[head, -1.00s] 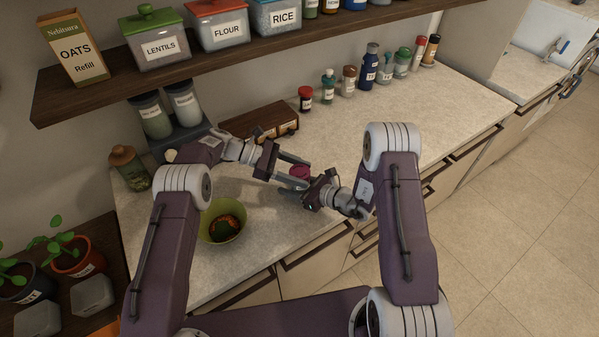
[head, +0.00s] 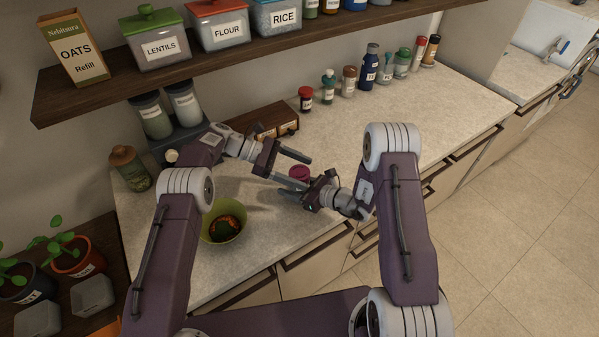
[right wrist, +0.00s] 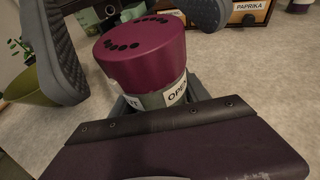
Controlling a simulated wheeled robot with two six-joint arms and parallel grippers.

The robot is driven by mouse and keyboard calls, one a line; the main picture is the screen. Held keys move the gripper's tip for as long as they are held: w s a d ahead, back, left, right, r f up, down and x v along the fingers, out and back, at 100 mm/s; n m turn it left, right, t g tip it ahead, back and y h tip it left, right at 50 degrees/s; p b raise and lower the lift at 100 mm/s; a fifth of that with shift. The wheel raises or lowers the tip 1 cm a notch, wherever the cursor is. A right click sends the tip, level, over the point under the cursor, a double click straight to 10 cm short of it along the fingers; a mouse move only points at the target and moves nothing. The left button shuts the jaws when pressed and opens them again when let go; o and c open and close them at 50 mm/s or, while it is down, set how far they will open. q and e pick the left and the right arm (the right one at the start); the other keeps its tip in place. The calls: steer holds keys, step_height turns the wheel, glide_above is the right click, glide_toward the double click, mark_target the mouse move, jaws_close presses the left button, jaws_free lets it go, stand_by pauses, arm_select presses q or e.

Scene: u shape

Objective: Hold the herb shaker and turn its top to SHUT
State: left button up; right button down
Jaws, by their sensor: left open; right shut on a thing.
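The herb shaker (head: 299,172) shows its magenta top between the grippers in the head view. In the right wrist view its top (right wrist: 140,50) is a magenta cap with black holes over a grey-green body. An OPEN label (right wrist: 178,93) shows on the body; another label beside it is partly hidden. My right gripper (head: 318,188) is shut on the body, below the cap. My left gripper (head: 295,169) is open, its fingers on either side of the cap. In the right wrist view the left fingers appear apart from it. The lower body is hidden by my right gripper.
A green bowl (head: 222,221) with herbs stands at the left front. A brown drawer box (head: 270,122) stands behind, and several spice jars line the back of the counter. The shelf (head: 200,68) hangs above. The counter right of the grippers is clear.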

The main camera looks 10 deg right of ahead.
mark_target(300, 172)
arm_select(q)
step_height(300, 172, up, 9)
steer(key=shift+r, duration=0.1)
stand_by(0.4)
arm_select(e)
steer(key=shift+c, duration=2.3)
jaws_free()
steer(key=v, duration=1.1)
steer(key=shift+d, duration=0.2)
steer(key=shift+s+d+r, duration=0.15)
steer(key=shift+s, duration=0.2)
